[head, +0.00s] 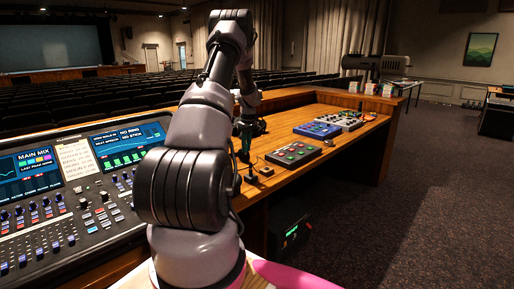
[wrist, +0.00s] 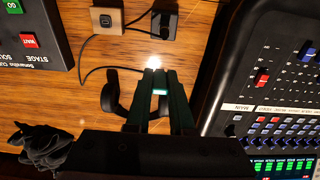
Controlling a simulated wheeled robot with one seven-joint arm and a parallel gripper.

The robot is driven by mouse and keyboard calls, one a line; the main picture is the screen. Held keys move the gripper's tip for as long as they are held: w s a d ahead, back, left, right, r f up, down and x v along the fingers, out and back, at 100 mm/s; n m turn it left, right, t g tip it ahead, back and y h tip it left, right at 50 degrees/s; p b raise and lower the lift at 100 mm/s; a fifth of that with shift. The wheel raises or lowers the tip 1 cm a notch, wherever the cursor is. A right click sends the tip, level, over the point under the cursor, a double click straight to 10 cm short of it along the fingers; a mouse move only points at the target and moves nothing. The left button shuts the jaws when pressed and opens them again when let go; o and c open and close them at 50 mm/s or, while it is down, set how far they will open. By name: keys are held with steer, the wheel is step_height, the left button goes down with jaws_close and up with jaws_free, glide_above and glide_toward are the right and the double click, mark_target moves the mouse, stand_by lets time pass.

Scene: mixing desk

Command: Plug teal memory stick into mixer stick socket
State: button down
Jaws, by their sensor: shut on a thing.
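My gripper (wrist: 160,80) points down at the wooden desk, its fingers shut on a small teal piece, the memory stick (wrist: 160,91). Only a little of the stick shows between the fingers. In the head view my gripper (head: 243,152) is partly hidden by my arm, just right of the mixer (head: 85,190). The mixer also shows at the right of the wrist view (wrist: 265,85), beside the fingers and apart from them. Its screen (head: 128,145) seems to read "NO STICK". I cannot make out the stick socket in either view.
A dark curved object (wrist: 110,97) lies close beside the fingers. A wooden button box (wrist: 107,20) and a black box (wrist: 165,25) with cables sit nearby. A crumpled black item (wrist: 40,145) shows lower left.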

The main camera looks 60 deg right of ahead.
steer(key=w+a+r, duration=0.3)
steer(key=w+a, duration=0.7)
steer(key=a, duration=0.7)
steer(key=w+a+r, duration=0.4)
steer(key=w+a, duration=0.6)
steer(key=a, duration=0.7)
steer(key=w+a+r, duration=0.3)
steer(key=w+a, duration=0.7)
steer(key=a, duration=0.8)
glide_above(100, 184)
step_height(100, 184, down, 8)
steer(key=shift+s+a+r, duration=0.1)
steer(key=shift+s, duration=0.05)
steer(key=shift+f, duration=0.6)
steer(key=shift+f, duration=0.1)
steer(key=shift+f, duration=0.8)
steer(key=shift+f, duration=0.55)
steer(key=c, duration=0.7)
jaws_free()
